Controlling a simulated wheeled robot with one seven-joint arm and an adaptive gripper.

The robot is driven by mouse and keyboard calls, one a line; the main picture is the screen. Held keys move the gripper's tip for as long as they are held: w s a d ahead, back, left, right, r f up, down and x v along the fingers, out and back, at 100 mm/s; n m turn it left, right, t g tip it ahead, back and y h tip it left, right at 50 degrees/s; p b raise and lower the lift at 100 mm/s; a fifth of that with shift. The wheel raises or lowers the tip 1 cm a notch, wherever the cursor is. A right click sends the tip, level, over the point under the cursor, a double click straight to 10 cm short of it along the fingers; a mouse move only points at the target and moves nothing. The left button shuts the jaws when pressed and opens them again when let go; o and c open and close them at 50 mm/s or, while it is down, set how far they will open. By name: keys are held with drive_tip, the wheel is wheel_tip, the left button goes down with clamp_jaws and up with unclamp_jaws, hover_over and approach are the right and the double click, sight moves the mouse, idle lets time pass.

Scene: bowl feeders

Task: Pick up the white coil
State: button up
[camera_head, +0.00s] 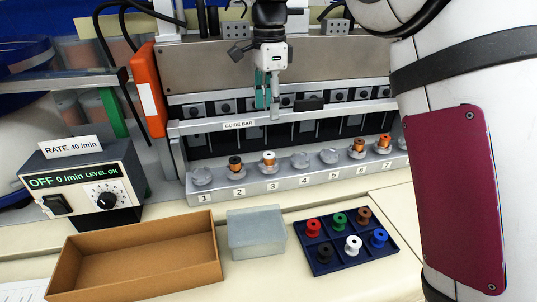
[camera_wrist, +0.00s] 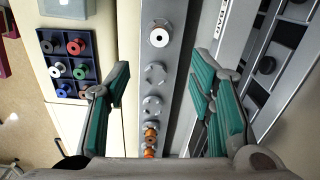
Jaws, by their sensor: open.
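A white coil (camera_head: 353,246) stands in the front middle pocket of a dark blue tray (camera_head: 338,262), between a black coil (camera_head: 324,253) and a blue one (camera_head: 378,238). Red, green and brown coils stand behind them. The tray also shows at the upper left of the wrist view, with the white coil (camera_wrist: 57,71) in it. My gripper (camera_head: 268,100) is open and empty, raised over the guide bar behind the numbered row, well away from the tray. In the wrist view its teal fingers (camera_wrist: 165,100) are spread wide, with the row below between them.
The numbered row (camera_head: 290,181) has a white-topped coil (camera_head: 268,158) at 3, dark-topped and orange coils at others, and empty seats at 4 and 5. A grey box (camera_head: 255,234), cardboard tray (camera_head: 140,275) and control box (camera_head: 95,180) stand left.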

sight(269, 154)
wheel_tip(269, 154, down, 14)
drive_tip(key=p, duration=0.2)
drive_tip(key=shift+r+p, duration=0.2)
drive_tip(key=shift+p, duration=0.1)
drive_tip(key=shift+c, duration=0.3)
drive_tip(key=c, duration=1)
